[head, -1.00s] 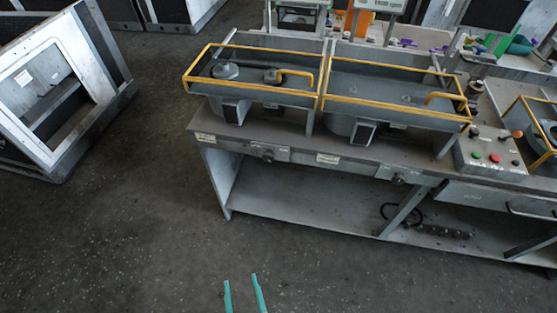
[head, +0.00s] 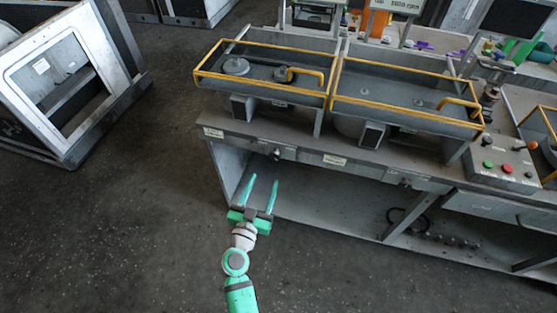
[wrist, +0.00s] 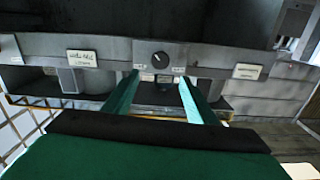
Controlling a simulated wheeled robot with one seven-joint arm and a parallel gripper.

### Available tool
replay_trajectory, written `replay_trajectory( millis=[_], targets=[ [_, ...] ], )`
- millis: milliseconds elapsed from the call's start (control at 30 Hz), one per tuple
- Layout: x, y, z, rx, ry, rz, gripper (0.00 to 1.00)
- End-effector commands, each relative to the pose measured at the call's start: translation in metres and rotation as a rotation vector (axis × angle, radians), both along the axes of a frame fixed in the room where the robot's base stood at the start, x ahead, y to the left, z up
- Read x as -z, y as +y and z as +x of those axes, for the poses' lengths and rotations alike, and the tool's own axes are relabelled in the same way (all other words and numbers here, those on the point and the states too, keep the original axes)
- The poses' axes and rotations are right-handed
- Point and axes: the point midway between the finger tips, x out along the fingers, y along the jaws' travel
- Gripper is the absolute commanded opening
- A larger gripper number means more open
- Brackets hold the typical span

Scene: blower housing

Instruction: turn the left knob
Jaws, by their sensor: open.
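The left knob (head: 275,154) is a small dark round knob on the front edge panel of the grey bench. In the wrist view the left knob (wrist: 160,60) shows as a black dial with a light mark, close to the middle and just beyond the fingertips. My gripper (head: 263,178) is in front of the bench, lower in the picture than the knob. Its two green fingers are spread, with nothing between them. The wrist view also shows my gripper (wrist: 158,77) open, its fingertips on either side of the knob's line, apart from it.
A second knob (head: 405,183) sits farther right on the same panel. Yellow-railed trays (head: 262,88) stand on the bench top. A control box (head: 503,164) with buttons is at the right. Below the panel is an open shelf (head: 300,205).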

Motion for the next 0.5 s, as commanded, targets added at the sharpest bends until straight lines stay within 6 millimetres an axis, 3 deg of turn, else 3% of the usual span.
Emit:
replay_trajectory(
  millis=[167,500],
  targets=[
    [-0.001,-0.005,0.016,0.002,-0.003,-0.002,0.52],
    [-0.001,-0.022,0.071,0.0,-0.003,-0.002,0.52]
  ],
)
